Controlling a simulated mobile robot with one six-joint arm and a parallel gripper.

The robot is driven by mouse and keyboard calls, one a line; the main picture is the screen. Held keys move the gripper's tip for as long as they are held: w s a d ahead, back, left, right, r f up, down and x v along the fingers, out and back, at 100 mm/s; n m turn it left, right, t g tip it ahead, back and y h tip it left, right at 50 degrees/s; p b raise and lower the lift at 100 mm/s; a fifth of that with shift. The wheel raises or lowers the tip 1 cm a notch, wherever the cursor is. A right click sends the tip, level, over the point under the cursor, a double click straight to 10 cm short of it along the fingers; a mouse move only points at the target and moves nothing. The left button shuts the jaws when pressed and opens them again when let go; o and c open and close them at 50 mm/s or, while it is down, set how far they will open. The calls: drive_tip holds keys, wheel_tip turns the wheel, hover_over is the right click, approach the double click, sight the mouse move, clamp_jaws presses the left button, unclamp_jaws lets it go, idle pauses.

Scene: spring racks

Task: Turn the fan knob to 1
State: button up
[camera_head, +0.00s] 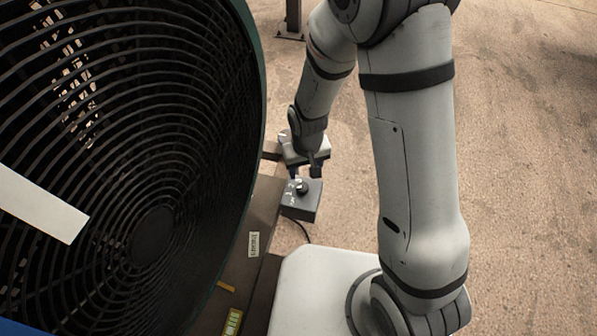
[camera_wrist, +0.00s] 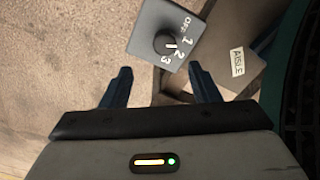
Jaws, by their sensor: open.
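The dark round fan knob (camera_wrist: 165,43) sits on a grey control box (camera_wrist: 150,30) marked OFF, 1, 2 and 3. A pale mark shows on the knob, but I cannot tell exactly which label it points to. In the head view the knob (camera_head: 302,187) is on top of the box (camera_head: 300,208), beside the fan (camera_head: 150,170). My gripper (camera_wrist: 160,68) is open and empty. Its two fingertips are apart, with the knob beyond them and roughly between them in the wrist view. In the head view my gripper (camera_head: 305,171) is just behind the knob, close to the box.
The large fan with its black grille fills the left of the head view. A brown beam (camera_head: 262,215) with a small label runs beside it; an AISLE label (camera_wrist: 237,61) shows in the wrist view. A cable (camera_head: 297,229) leaves the box. Bare floor lies right.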

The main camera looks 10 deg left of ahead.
sight(302, 186)
drive_tip(key=shift+s+a+f, duration=0.2)
drive_tip(key=shift+a+f, duration=0.1)
drive_tip(key=shift+f, duration=0.35)
wheel_tip(302, 186, down, 7)
drive_tip(key=shift+f, duration=0.15)
drive_tip(key=shift+c, duration=0.6)
drive_tip(key=c, duration=0.9)
drive_tip(key=shift+f, duration=0.1)
drive_tip(key=shift+m+b, duration=0.35)
drive_tip(key=shift+m, duration=0.05)
drive_tip(key=o, duration=1)
